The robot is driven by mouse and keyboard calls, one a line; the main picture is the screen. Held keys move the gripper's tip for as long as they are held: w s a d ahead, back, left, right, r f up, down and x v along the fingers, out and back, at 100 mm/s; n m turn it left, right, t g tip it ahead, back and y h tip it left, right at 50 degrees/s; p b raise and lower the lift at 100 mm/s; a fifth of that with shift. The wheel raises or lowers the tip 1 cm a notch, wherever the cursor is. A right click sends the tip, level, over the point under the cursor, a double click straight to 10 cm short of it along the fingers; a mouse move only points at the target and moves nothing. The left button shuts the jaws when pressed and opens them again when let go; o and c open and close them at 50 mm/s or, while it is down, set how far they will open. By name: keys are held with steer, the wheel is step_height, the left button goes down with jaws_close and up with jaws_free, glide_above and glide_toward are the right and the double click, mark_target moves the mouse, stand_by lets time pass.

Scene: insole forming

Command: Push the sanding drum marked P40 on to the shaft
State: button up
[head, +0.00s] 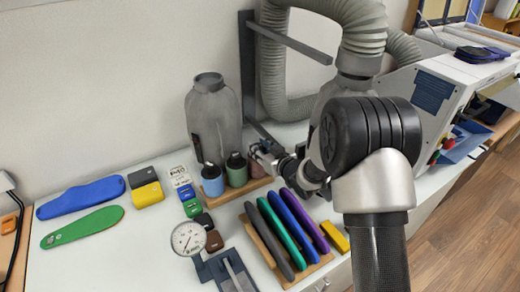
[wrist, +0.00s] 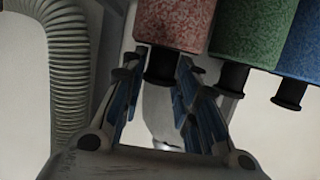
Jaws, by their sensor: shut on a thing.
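Three sanding drums stand on a small wooden rack (head: 226,191): a blue drum (head: 212,181), a green drum (head: 236,171) and a reddish speckled drum (head: 257,169). My gripper (head: 266,148) is at the reddish drum, at the rack's right end. In the wrist view, its fingers are shut on the black stub of the reddish drum (wrist: 177,22). The green drum (wrist: 252,32) and the blue drum (wrist: 304,42) are beside it there, untouched. No P40 mark is legible on any drum. I cannot make out the shaft; my arm covers part of the machine (head: 438,98).
A grey bottle (head: 213,117) stands behind the rack, and a ribbed hose (head: 275,65) hangs near it. In front are a tray of coloured bars (head: 262,238), a dial gauge (head: 188,238) and small blocks (head: 146,186). Blue (head: 80,196) and green (head: 82,227) insoles lie at left.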

steer(key=shift+r+p, duration=1.2)
steer(key=shift+r, duration=0.95)
